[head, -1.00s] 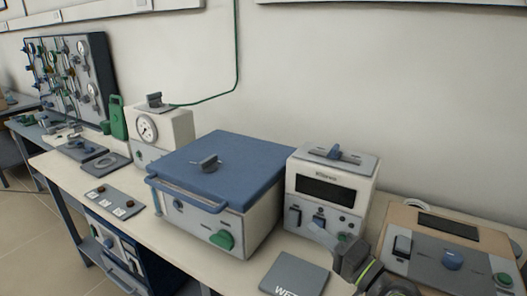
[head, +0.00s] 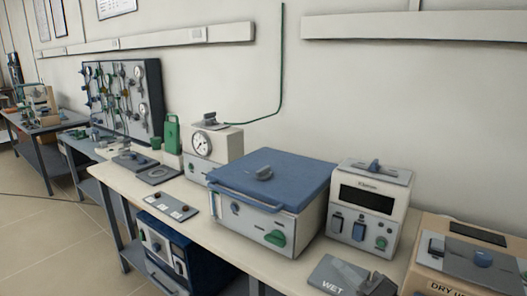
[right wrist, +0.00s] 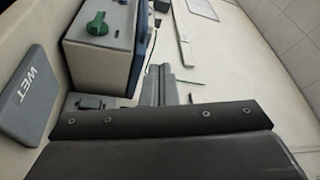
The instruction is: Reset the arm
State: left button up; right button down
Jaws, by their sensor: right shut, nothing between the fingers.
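My right gripper (head: 376,284) shows at the bottom edge of the head view, beside the dark WET pad (head: 335,274). In the right wrist view its two fingers (right wrist: 161,76) are together, with nothing between them. The WET pad also lies at the left of that view (right wrist: 30,92), apart from the fingers. The blue-lidded furnace (head: 270,181) stands on the bench with its lid down. My left gripper is not in view.
A white unit with a dark display (head: 368,195) stands right of the furnace, and a tan box marked DRY (head: 440,284) at the far right. A gauge box (head: 207,146) and flat plates (head: 157,174) are to the left. Free bench shows in front of the furnace.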

jog(key=s+d+f+n+g+h, duration=0.25)
jog(key=s+f, duration=0.35)
jog(key=f, duration=0.3)
jog(key=s+d+f+n+g+h, duration=0.25)
jog(key=s+f+h, duration=0.2)
jog(key=f, duration=0.35)
jog(key=s+d+f+n+g+h, duration=0.1)
jog(key=s+d+f+g+h, duration=0.3)
jog(key=s, duration=0.5)
jog(key=s+d+f+g+h, duration=0.25)
jog(key=s+d+f, duration=0.3)
jog(key=s, duration=0.45)
notch_tip(320, 180, down, 21)
jog(key=d+g+p, duration=0.2)
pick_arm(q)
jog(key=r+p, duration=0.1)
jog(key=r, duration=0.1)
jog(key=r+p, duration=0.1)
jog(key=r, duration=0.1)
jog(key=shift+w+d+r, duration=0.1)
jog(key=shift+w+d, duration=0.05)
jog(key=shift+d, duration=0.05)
pick_arm(e)
jog(key=s+a+f+g, duration=0.1)
jog(key=s+f, duration=1.2)
jog(key=s, duration=0.1)
jog(key=shift+s+a+f+y, duration=0.4)
jog(key=shift+y, duration=0.05)
